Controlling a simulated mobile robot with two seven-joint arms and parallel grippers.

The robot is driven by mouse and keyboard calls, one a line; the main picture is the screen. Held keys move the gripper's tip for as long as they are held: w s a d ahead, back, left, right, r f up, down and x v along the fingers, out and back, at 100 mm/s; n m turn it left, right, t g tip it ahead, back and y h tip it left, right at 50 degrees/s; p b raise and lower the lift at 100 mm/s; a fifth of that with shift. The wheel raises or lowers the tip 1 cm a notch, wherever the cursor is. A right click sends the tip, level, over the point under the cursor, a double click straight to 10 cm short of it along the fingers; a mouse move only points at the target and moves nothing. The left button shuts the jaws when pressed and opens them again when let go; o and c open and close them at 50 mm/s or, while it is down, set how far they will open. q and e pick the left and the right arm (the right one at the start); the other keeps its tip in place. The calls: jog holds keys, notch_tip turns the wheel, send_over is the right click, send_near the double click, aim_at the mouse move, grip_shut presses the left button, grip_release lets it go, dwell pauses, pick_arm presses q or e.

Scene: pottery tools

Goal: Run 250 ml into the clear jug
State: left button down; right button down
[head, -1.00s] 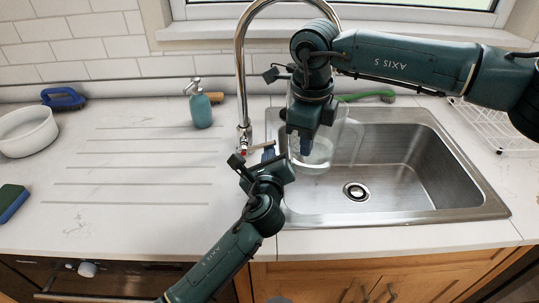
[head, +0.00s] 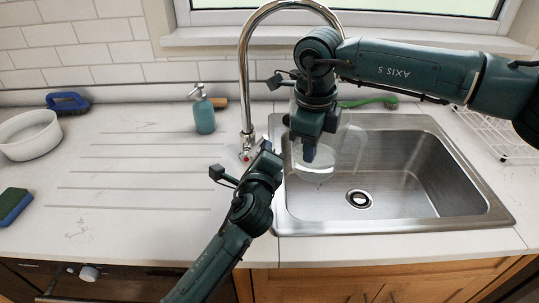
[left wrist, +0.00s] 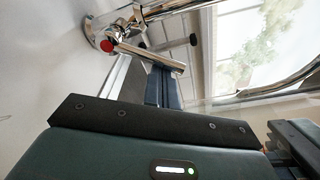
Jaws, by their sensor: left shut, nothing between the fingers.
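The clear jug (head: 318,172) is over the left part of the sink, beneath the tap spout. My right gripper (head: 309,152) is at the jug and appears shut on it; the arm hides the contact and part of the jug. A pale level shows low in the jug, but I cannot tell how much water it holds. The chrome tap (head: 242,85) stands behind the sink's left edge. My left gripper (head: 267,150) is shut and empty beside the tap lever. In the left wrist view the fingers (left wrist: 165,88) are close to the lever (left wrist: 150,54); contact is unclear.
The steel sink (head: 440,205) has free room to the right. A teal soap bottle (head: 204,114), white bowl (head: 28,134), blue brush (head: 68,103) and sponge (head: 14,205) are on the left.

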pick_arm(q)
jog(key=n, duration=0.1)
jog(key=a+r+n, duration=0.1)
jog(key=shift+a+n, duration=0.1)
jog(key=shift+n, duration=0.3)
pick_arm(e)
jog(key=shift+r, duration=0.1)
pick_arm(q)
jog(key=shift+a+r+n+t, duration=0.25)
jog(key=shift+a+n, duration=0.25)
jog(key=shift+n, duration=0.35)
jog(key=shift+a+r+n+t, duration=0.2)
jog(key=shift+a+n, duration=0.25)
jog(key=shift+n, duration=0.4)
jog(key=shift+r, duration=0.15)
